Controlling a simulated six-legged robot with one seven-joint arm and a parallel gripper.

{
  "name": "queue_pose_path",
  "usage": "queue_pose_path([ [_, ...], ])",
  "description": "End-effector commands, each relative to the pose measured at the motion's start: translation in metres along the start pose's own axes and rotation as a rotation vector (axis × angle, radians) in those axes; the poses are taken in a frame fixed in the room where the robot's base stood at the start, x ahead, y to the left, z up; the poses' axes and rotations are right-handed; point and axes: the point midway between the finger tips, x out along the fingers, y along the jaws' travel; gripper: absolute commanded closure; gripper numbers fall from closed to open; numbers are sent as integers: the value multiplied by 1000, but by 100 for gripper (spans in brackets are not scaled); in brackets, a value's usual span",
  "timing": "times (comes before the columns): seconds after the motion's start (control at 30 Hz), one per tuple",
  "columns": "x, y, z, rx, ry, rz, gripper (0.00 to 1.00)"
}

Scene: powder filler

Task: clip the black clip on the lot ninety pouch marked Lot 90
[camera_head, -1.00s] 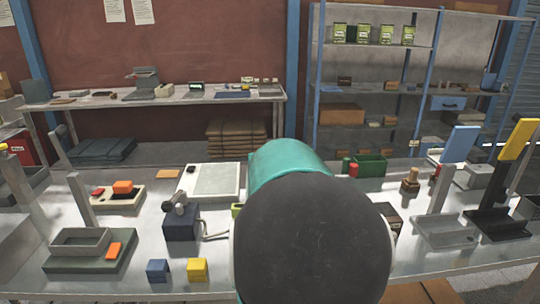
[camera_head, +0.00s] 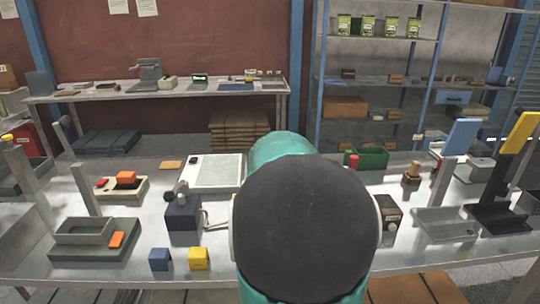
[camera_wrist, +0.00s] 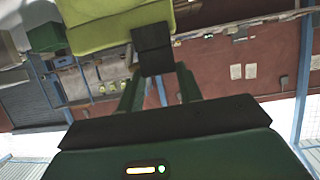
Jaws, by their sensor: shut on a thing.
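In the wrist view, my gripper (camera_wrist: 157,74) is shut on the black clip (camera_wrist: 152,48), a small dark block between the fingertips. A large yellow-green pouch (camera_wrist: 112,27) shows just beyond it at the top. The clip overlaps the pouch's near right edge in the picture; I cannot tell whether it grips the edge or only lies in front of it. No Lot 90 marking is readable on the pouch. In the head view, my own dark and teal arm hides the gripper, the clip and the pouch.
A steel bench (camera_head: 300,262) carries a dark blue device (camera_head: 182,214), a white-framed plate (camera_head: 214,172), blue (camera_head: 159,259) and yellow (camera_head: 198,258) blocks, a green bin (camera_head: 371,158) and grey trays. Several green packets (camera_head: 391,25) stand on the back shelf.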

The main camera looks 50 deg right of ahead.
Motion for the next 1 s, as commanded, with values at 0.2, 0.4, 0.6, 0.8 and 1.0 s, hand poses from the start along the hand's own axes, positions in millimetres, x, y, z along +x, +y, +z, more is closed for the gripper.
queue_pose_path([
  [0.2, 1, 2, 2, 1, 0, 2, 61],
  [0.4, 0, 2, 2, 1, 0, 2, 39],
  [0.6, 0, 2, 2, 0, 0, 1, 39],
  [0.8, -11, 0, 1, 1, 2, 0, 39],
  [1.0, -34, 2, 2, 3, 2, 1, 39],
])
